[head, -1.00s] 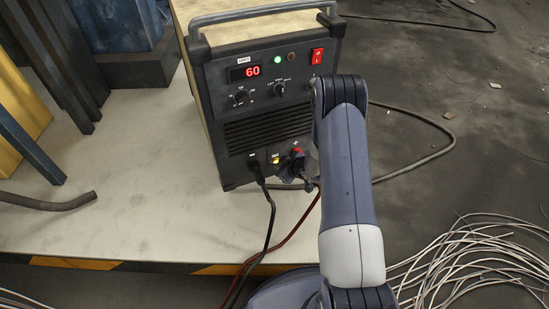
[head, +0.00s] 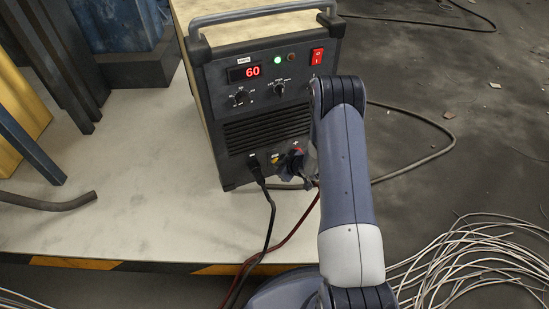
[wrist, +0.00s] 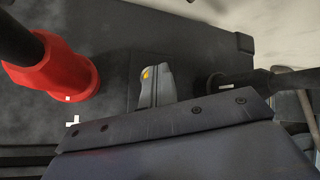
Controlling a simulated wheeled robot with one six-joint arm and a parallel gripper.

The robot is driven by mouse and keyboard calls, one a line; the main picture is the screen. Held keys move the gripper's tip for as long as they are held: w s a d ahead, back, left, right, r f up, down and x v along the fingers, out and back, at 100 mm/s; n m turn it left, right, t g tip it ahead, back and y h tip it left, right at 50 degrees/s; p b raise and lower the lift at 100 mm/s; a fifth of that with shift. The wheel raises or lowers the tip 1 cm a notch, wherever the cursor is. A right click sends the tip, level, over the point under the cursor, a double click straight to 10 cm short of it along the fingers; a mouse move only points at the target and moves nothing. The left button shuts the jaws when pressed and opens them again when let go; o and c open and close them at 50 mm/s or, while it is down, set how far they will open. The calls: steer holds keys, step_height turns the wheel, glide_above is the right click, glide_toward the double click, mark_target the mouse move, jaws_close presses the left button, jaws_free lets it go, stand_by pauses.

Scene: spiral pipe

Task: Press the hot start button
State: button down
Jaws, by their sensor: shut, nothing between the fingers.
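The grey welding machine (head: 262,105) stands upright on the pale platform. A small yellow button (head: 275,157), apparently the hot start button, sits low on its front between the black plug (head: 255,163) and the red plus-marked socket. My gripper (head: 287,171) is at the lower front of the machine, largely hidden by my own arm. In the wrist view my gripper (wrist: 157,85) is shut and empty, its fingertips over the spot between the red connector (wrist: 55,68) and the black plug. Only a sliver of yellow (wrist: 147,74) shows there. Whether the tips touch the button cannot be told.
The panel above has a lit display (head: 245,72), knobs, a green lamp (head: 277,60) and a red switch (head: 317,56). Black and red cables (head: 272,215) hang from the front. Loose wires (head: 470,260) lie at the right.

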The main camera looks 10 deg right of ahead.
steer(key=shift+s+d, duration=0.1)
steer(key=shift+s, duration=0.3)
steer(key=s+d+b, duration=0.1)
steer(key=s, duration=0.5)
steer(key=shift+b, duration=0.4)
steer(key=shift+d+r, duration=0.1)
stand_by(2.1)
